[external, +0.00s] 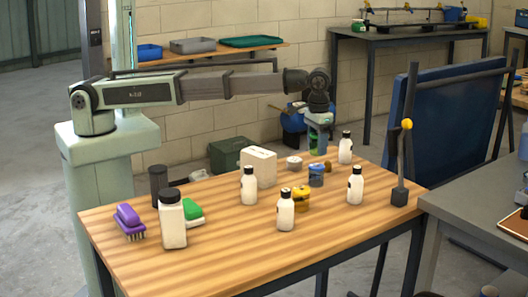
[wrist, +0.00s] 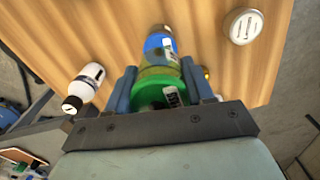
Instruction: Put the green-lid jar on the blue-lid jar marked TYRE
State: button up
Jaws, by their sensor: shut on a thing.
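The green-lid jar (wrist: 152,92) is between the fingers of my gripper (wrist: 157,88), which is shut on it. In the external view my gripper (external: 319,122) holds the jar above the table, its body partly hidden by the fingers. The blue-lid jar (external: 316,177) stands upright on the table just below the held jar. In the wrist view the blue-lid jar (wrist: 159,44) shows just beyond the green lid, with a pale label too small to read. Whether the two jars touch, I cannot tell.
A yellow-lid jar (external: 300,199) and a white-lid jar (external: 294,162) stand near the blue-lid jar. White bottles with black caps (external: 355,184) stand around them. A white box (external: 258,166) is to the left, and a post with a yellow knob (external: 400,190) at the right edge.

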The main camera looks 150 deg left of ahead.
jog(key=shift+f, duration=1.9)
jog(key=shift+f, duration=0.1)
jog(key=o, duration=1)
notch_tip(320, 180, up, 12)
jog(key=shift+r, duration=0.15)
